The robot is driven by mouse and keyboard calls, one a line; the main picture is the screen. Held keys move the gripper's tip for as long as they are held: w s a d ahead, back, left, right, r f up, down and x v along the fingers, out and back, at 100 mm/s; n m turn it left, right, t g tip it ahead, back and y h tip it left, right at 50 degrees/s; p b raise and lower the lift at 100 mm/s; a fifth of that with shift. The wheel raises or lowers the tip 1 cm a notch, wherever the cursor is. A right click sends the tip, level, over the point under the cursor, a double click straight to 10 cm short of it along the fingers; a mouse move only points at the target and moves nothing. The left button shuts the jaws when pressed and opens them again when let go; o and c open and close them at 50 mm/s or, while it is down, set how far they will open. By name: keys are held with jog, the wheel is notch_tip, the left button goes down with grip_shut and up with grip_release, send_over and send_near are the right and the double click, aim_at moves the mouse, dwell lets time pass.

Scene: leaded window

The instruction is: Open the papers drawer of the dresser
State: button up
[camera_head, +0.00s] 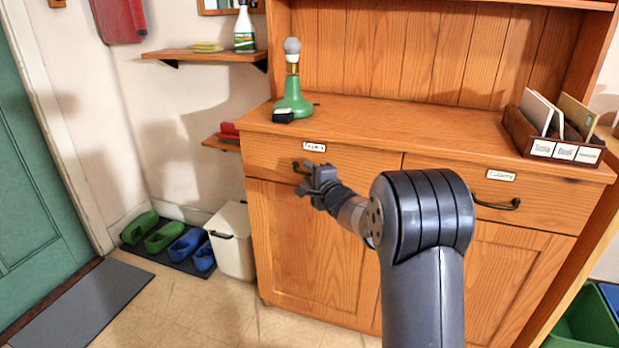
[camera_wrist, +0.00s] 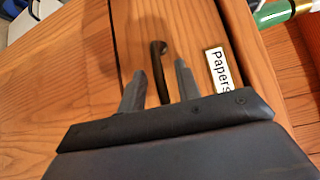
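The wooden dresser (camera_head: 450,128) has two drawers side by side. The left one is the papers drawer (camera_head: 262,160), and it looks closed. Its label (camera_head: 314,147) reads "Papers" in the wrist view (camera_wrist: 217,72). Its dark handle (camera_head: 297,167) is partly hidden by my gripper (camera_head: 312,180) in the head view. In the wrist view the handle (camera_wrist: 157,62) lies between the two fingers of my gripper (camera_wrist: 158,78), with a small gap seen on each side. The fingers are open around the handle; contact cannot be seen.
The right drawer has its own label (camera_head: 501,175) and dark handle (camera_head: 497,205). A white bin (camera_head: 232,242) and shoes (camera_head: 187,245) are on the floor to the left.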

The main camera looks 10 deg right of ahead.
jog(key=shift+w, duration=0.1)
jog(key=shift+c, duration=0.2)
grip_shut()
dwell(0.5)
